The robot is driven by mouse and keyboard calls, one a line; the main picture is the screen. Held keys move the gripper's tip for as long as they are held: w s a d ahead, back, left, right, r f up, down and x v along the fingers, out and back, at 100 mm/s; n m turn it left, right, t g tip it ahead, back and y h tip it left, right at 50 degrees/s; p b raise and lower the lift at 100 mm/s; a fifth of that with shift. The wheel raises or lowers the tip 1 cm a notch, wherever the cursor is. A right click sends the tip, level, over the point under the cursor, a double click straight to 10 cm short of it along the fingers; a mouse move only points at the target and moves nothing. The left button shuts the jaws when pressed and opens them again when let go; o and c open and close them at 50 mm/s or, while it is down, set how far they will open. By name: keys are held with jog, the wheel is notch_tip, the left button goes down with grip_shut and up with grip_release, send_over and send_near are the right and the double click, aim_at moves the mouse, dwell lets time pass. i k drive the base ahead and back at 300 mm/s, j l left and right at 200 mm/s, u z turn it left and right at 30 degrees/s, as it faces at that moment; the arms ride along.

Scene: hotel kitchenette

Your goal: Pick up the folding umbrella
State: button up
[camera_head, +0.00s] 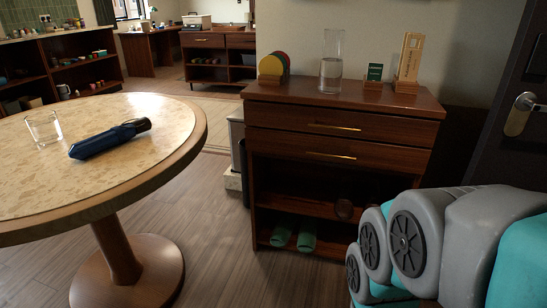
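The folding umbrella (104,140) is dark blue with a black handle. It lies on the round table (185,144) at the left, near the table's right side. Its handle points right and away. Nothing touches it. My arm, grey and teal, fills the lower right of the head view, well to the right of the table. My gripper is not visible in this view.
A clear glass (43,129) stands left of the umbrella. A wooden cabinet (342,157) holds a glass carafe (331,69), coloured coasters (275,66) and signs. Green slippers (307,236) sit on its bottom shelf. A dark door is at right. Floor between table and cabinet is clear.

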aim_at(117, 134)
jog(key=i+j, duration=0.35)
jog(key=i+j+z, duration=0.1)
jog(key=i+j, duration=0.2)
jog(key=j, duration=0.25)
jog(key=i+j, duration=0.3)
jog(key=j, duration=0.15)
jog(key=i, duration=0.1)
